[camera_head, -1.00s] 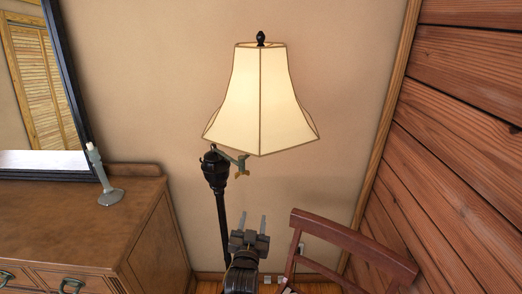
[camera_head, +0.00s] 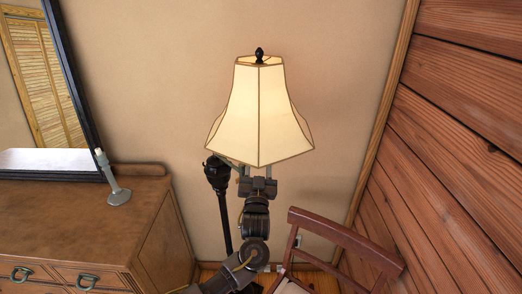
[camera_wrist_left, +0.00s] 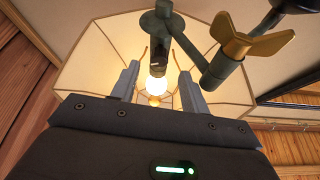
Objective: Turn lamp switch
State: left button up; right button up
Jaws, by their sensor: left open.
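The lit floor lamp has a cream shade (camera_head: 258,115) on a black post (camera_head: 219,185). In the left wrist view I look up into the shade (camera_wrist_left: 90,50). A dark green socket (camera_wrist_left: 162,25) holds a glowing bulb (camera_wrist_left: 157,85). A small dark part is on the socket's side; I cannot tell if it is the switch. A brass winged knob (camera_wrist_left: 250,40) is on the bracket to the right. My left gripper (camera_wrist_left: 159,75) is open and empty, its two fingers on either side of the bulb in this view. In the head view the shade hides its fingertips. My right gripper is not in view.
A reddish wooden chair (camera_head: 345,242) is at lower right, close to my left arm. A plank wall (camera_head: 460,150) bounds the right side.

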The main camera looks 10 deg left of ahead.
pick_arm(q)
jog(key=x, duration=0.2)
jog(key=p+x, duration=0.1)
jog(key=shift+w+d+r, duration=0.25)
jog(key=shift+w+r, duration=0.05)
jog(key=shift+a, duration=0.15)
jog(key=shift+c, duration=0.3)
jog(key=shift+w+a+f, duration=0.1)
jog(key=shift+w+f, duration=0.05)
jog(key=c, duration=0.9)
